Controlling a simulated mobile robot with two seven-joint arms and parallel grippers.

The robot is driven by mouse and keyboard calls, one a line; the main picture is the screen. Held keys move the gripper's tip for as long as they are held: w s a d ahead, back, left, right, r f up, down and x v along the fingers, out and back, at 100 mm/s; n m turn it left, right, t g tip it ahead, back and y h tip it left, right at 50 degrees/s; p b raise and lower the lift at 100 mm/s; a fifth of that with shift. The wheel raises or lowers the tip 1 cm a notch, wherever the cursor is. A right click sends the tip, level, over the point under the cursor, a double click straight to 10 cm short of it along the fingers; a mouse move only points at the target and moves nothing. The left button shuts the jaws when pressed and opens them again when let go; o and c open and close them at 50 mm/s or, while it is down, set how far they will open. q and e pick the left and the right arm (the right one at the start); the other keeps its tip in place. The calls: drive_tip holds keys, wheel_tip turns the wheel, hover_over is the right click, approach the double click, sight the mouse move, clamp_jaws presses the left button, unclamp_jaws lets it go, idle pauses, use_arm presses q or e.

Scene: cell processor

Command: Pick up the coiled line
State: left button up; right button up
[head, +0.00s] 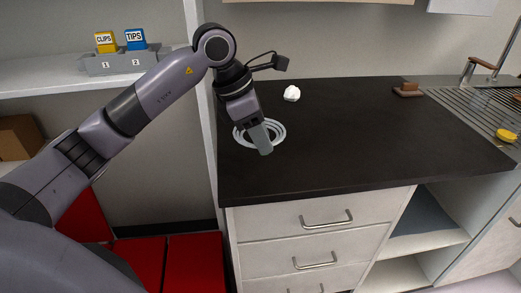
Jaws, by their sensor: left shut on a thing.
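The coiled line (280,130) is a set of pale concentric rings on the black counter, near its left edge. My left gripper (265,150) points down over the middle and front of the coil. Its fingers hide part of the rings. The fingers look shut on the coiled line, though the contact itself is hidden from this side. The coil appears flat and at counter height. My right gripper is not in the head view.
The black counter (360,140) is mostly clear. A crumpled white piece (291,93) lies behind the coil. A brown block (407,89) stands farther right, near the ribbed drainboard (470,108) with a yellow sponge (506,135). A shelf with CLIPS (106,42) and TIPS (135,39) boxes is at left.

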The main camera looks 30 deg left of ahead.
use_arm(q)
wheel_tip(320, 180, up, 15)
drive_tip(key=shift+p, duration=0.4)
drive_tip(key=shift+o, duration=0.2)
drive_tip(key=shift+f, duration=0.1)
